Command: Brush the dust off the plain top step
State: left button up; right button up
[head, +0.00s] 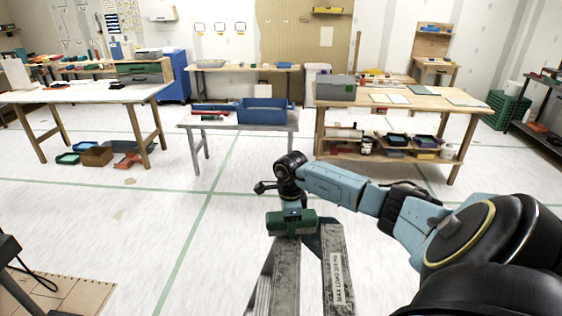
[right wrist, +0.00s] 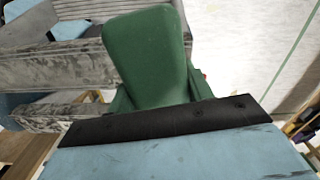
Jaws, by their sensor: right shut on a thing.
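My right gripper (head: 291,212) is shut on a green block-shaped tool (head: 291,223), which looks like the brush. The tool is over the far end of a worn grey step (head: 287,275) that carries no lettering. I cannot tell whether its underside touches the step; any bristles are hidden. Beside it on the right is another grey step (head: 337,270) with a "MAX LOAD" label. In the right wrist view the green tool (right wrist: 147,58) fills the middle, with a scuffed grey step (right wrist: 70,65) behind it. Dust cannot be told from wear. My left gripper is out of view.
A small grey table with a blue bin (head: 265,111) stands ahead. A white-topped bench (head: 80,95) is at the left and a wooden bench (head: 400,97) at the right. A wooden board (head: 75,290) lies at the lower left. The pale floor between is clear.

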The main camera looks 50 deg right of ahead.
jog(key=r+p, duration=0.3)
jog(key=r, duration=0.4)
jog(key=shift+s+r+p, duration=0.2)
jog(key=shift+p, duration=0.15)
jog(key=shift+w+r, duration=0.1)
jog(key=shift+r, duration=0.15)
